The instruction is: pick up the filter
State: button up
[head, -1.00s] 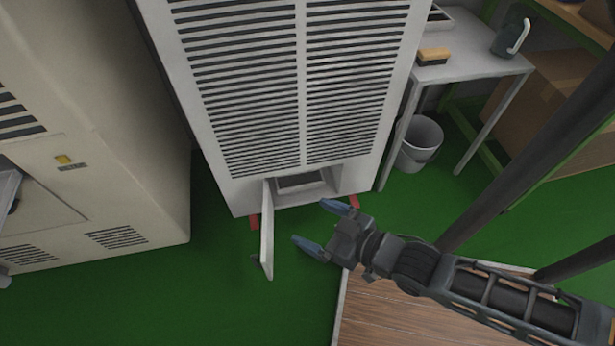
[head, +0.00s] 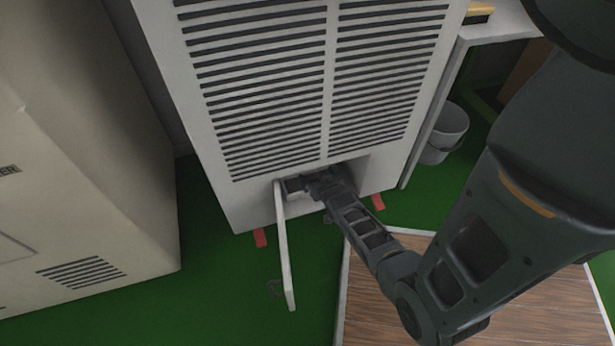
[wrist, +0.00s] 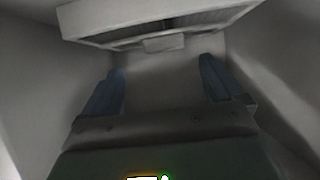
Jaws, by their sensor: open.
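The filter (wrist: 150,24) is a pale framed panel with a dark face and a small light tab (wrist: 164,44) at the middle of its near edge. It lies at the far end of the compartment in the wrist view. My gripper (wrist: 160,82) is open, its two blue fingers apart and pointing at the filter, with the tab between them but farther ahead. Nothing is between the fingers. In the head view my gripper reaches into the low opening (head: 357,172) of the white louvred cabinet (head: 235,200), and its fingers and the filter are hidden there.
The opening's hinged door (head: 284,250) hangs open just left of my arm. Compartment walls (wrist: 268,75) stand close on both sides of my gripper. A beige cabinet (head: 90,190) is at the left, a bucket (head: 447,130) at the right, and a wooden platform (head: 380,300) below.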

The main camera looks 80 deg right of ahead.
aim_at(310, 176)
jog(key=b+x, duration=0.1)
jog(key=x, duration=0.1)
jog(key=b+x, duration=0.2)
jog(key=x, duration=0.1)
jog(key=shift+w+f, duration=0.25)
jog(key=shift+w, duration=0.15)
jog(key=shift+w+d+b, duration=0.1)
jog(key=shift+d+b, duration=0.1)
jog(key=shift+b, duration=0.15)
jog(key=c, duration=1.2)
